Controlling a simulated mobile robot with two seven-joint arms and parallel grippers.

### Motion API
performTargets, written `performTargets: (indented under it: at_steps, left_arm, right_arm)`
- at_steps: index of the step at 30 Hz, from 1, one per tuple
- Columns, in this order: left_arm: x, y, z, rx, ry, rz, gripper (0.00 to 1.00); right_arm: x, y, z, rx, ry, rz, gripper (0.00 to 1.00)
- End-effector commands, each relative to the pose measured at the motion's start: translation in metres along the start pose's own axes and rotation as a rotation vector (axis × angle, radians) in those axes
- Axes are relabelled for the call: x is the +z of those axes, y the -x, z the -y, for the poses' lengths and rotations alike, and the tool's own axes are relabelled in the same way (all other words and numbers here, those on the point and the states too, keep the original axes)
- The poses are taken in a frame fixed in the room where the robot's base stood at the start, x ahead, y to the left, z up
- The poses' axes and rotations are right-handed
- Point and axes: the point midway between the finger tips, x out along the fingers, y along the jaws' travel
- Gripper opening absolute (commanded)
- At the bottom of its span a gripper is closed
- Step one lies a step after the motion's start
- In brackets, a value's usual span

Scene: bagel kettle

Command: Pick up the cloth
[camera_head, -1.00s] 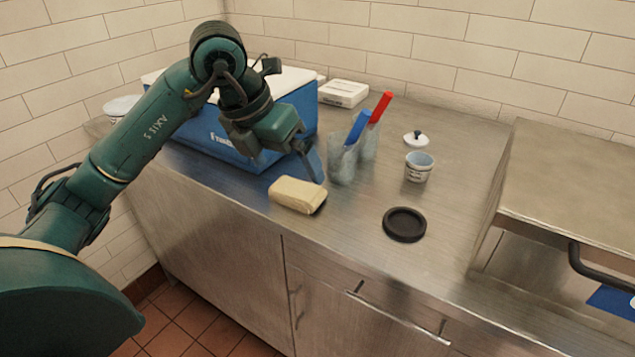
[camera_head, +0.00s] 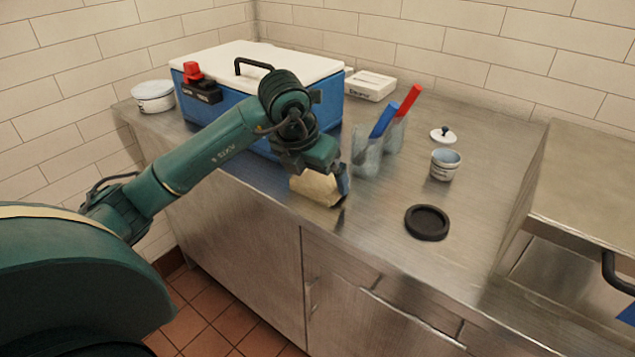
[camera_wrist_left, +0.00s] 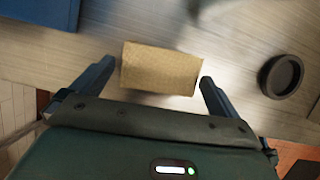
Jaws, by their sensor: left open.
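The cloth (camera_head: 314,187) is a folded tan block lying on the steel counter near its front edge, in front of the blue cooler. My left gripper (camera_head: 328,192) is over it in the head view and hides part of its top and right side. In the left wrist view the cloth (camera_wrist_left: 161,69) lies between the two open fingers of the left gripper (camera_wrist_left: 155,82), with a gap beside each finger. My right gripper is not in view.
The blue cooler (camera_head: 225,103) stands behind my left arm. Clear holders (camera_head: 367,153) with a blue and a red handle stand just right of the gripper. A black round dish (camera_head: 427,223), a small tub (camera_head: 445,164) and a lid (camera_head: 443,135) are farther right.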

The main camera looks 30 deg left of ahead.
Motion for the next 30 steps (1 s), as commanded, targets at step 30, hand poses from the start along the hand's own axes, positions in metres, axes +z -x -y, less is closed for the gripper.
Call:
performTargets:
  at_steps: [30]
  left_arm:
    - [-0.0005,-0.0141,-0.0008,0.001,0.0,0.001,0.64]
  right_arm:
    - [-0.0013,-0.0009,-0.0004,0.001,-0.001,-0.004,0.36]
